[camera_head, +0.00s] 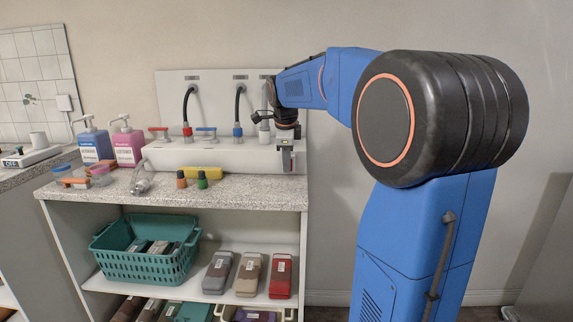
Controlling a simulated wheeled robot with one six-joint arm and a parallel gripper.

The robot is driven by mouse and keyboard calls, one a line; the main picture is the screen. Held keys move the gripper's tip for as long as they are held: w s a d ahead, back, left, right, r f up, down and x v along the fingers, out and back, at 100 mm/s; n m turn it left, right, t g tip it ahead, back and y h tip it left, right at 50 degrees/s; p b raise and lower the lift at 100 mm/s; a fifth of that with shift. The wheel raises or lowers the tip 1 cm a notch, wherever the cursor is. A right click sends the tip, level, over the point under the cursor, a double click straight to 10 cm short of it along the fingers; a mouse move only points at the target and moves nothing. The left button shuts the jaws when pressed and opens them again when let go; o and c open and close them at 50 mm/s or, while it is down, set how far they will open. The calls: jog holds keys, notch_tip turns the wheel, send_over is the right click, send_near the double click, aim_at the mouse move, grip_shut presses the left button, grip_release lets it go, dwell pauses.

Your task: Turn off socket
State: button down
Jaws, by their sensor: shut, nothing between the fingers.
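My gripper (287,158) points down at the right end of a long white dispenser housing (218,157) on the counter. Its fingers look closed, with nothing visible between them. They are small here, and I cannot tell whether they touch the housing. I cannot clearly make out a socket or its switch. My wrist hides part of the housing's right end and the wall panel behind.
Red (158,131) and blue (206,131) valve handles and dark hoses stand along the housing. Blue (94,145) and pink (128,146) pump bottles stand left of it. A green basket (147,262) is on the shelf below. Floor at right is partly clear.

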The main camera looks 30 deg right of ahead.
jog(key=shift+r, duration=0.15)
jog(key=shift+r, duration=0.65)
dwell(0.4)
